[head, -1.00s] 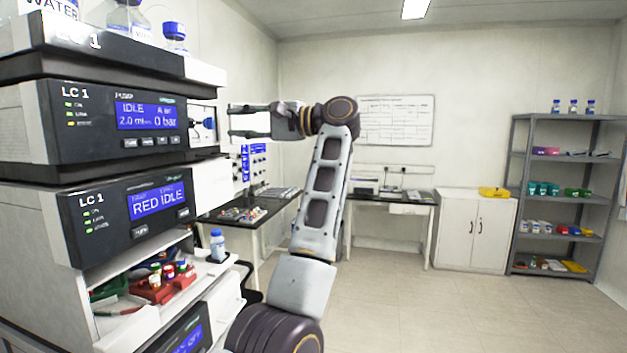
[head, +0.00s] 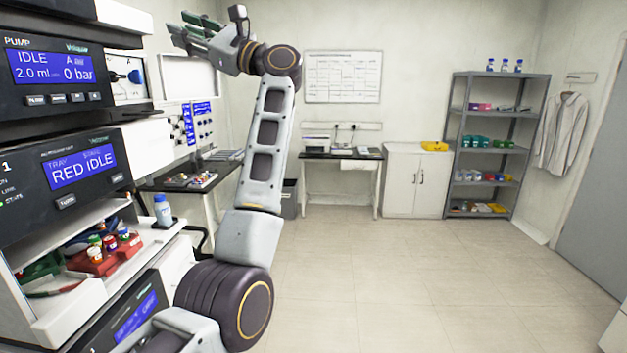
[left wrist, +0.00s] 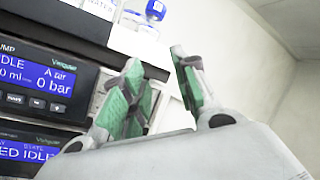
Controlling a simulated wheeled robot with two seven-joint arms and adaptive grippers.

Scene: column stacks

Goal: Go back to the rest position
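My left gripper (head: 183,28) is raised at the upper left of the head view, in front of the far wall and to the right of the instrument stack. Its fingers point up and left. In the left wrist view the two green-padded fingers (left wrist: 156,62) stand apart with nothing between them, so it is open and empty. The instrument stack, with its pump module (head: 55,70) and autosampler module (head: 70,175), is at the left, apart from the gripper. The pump display also shows in the left wrist view (left wrist: 38,76). My right gripper is not in view.
A small bottle (head: 163,210) stands near the open tray of the stack, by red vial racks (head: 95,258). A dark bench (head: 195,178) is behind my arm. A white cabinet (head: 417,183) and grey shelf (head: 497,145) stand at the back. The floor at right is clear.

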